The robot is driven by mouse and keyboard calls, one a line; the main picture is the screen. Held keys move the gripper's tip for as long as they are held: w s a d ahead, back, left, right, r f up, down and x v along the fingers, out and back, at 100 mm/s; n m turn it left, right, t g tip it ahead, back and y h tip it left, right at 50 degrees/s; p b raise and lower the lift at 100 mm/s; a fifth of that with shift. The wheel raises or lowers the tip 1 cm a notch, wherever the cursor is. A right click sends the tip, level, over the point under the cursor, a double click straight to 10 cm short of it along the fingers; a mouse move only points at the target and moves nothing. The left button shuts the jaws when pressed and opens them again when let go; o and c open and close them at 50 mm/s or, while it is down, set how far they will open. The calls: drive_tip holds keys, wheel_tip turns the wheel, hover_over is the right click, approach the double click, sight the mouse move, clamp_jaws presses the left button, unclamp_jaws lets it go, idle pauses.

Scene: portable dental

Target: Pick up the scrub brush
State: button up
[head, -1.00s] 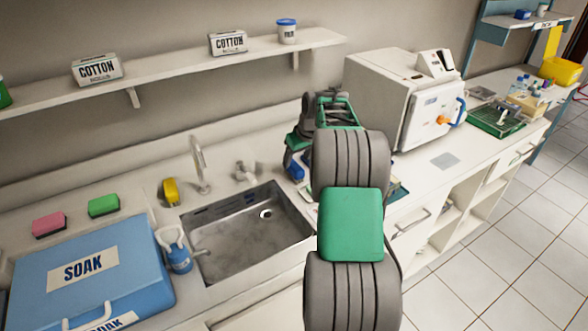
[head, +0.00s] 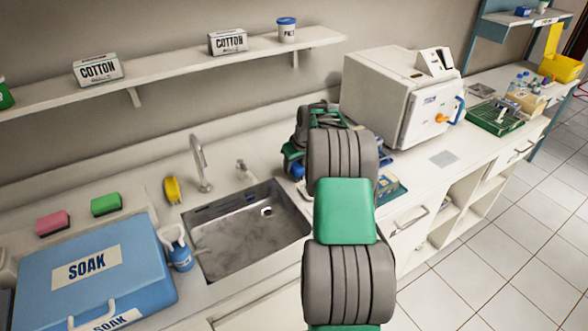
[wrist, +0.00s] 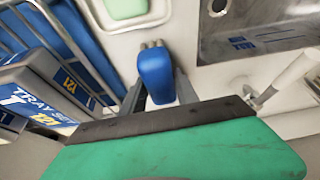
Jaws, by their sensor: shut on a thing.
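My gripper (wrist: 158,82) is shut on a blue scrub brush (wrist: 155,72), seen in the wrist view. The brush is a rounded blue block with short grey tips at its upper end, and a grey finger lies on each side of it. In the head view my gripper (head: 296,168) is by the right back corner of the sink, mostly hidden by my own arm. I cannot tell there whether the brush touches the counter.
The sink (head: 250,235) and its faucet (head: 200,165) are left of my gripper. A white machine (head: 395,95) stands to the right. Tray-set boxes (wrist: 45,95) are close on the left in the wrist view. A blue SOAK box (head: 95,270) is at far left.

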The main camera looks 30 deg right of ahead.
clamp_jaws()
drive_tip(key=shift+r, duration=0.15)
